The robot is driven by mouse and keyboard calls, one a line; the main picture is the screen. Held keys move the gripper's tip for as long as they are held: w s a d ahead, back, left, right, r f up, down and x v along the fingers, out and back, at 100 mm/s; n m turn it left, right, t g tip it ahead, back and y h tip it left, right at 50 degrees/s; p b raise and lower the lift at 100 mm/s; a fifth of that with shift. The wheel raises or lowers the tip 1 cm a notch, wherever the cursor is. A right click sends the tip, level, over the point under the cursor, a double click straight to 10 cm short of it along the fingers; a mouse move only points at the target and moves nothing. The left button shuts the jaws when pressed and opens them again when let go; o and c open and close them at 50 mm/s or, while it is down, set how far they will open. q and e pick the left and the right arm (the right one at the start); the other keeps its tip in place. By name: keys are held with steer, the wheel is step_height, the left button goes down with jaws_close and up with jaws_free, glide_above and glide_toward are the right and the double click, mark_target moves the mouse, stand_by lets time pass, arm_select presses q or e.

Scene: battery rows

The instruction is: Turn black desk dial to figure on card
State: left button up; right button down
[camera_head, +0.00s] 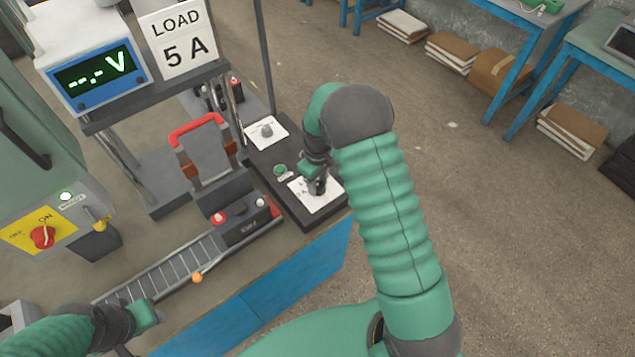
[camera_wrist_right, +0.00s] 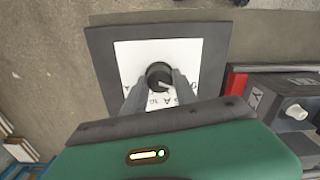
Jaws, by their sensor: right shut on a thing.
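The card (camera_head: 175,40) at the top left of the head view reads "LOAD 5 A". The black dial (camera_wrist_right: 158,74) sits on a white scale plate (camera_wrist_right: 128,58) on a dark panel, with a light mark on its face. Scale print, including "10" and "A", is partly hidden by my fingers. My right gripper (camera_head: 318,187) is over this plate at the bench's right end, its fingers shut on either side of the dial in the right wrist view (camera_wrist_right: 158,86). My left gripper (camera_head: 146,313) is at the lower left, above the bench near the rail; its jaws are not clear.
A second grey knob (camera_head: 267,130) on a white plate is further back on the panel, with a green button (camera_head: 280,170) between. A blue-framed meter (camera_head: 97,78) shows "--.- V". A red-handled holder (camera_head: 200,150) and a battery rail (camera_head: 170,275) stand to the left.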

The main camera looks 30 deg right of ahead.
mark_target(318, 184)
steer(key=shift+s, duration=0.15)
steer(key=m+p, duration=0.2)
steer(key=m, duration=0.2)
steer(key=shift+m, duration=0.3)
steer(key=shift+f+m+p, duration=0.1)
steer(key=shift+m+p, duration=0.7)
steer(key=shift+m, duration=1.2)
steer(key=shift+s, duration=0.1)
steer(key=c, duration=1)
jaws_free()
steer(key=shift+o, duration=0.2)
steer(key=shift+w+d+r, duration=0.1)
steer(key=shift+w+r, duration=0.1)
steer(key=shift+r, duration=0.1)
step_height(318, 184, up, 16)
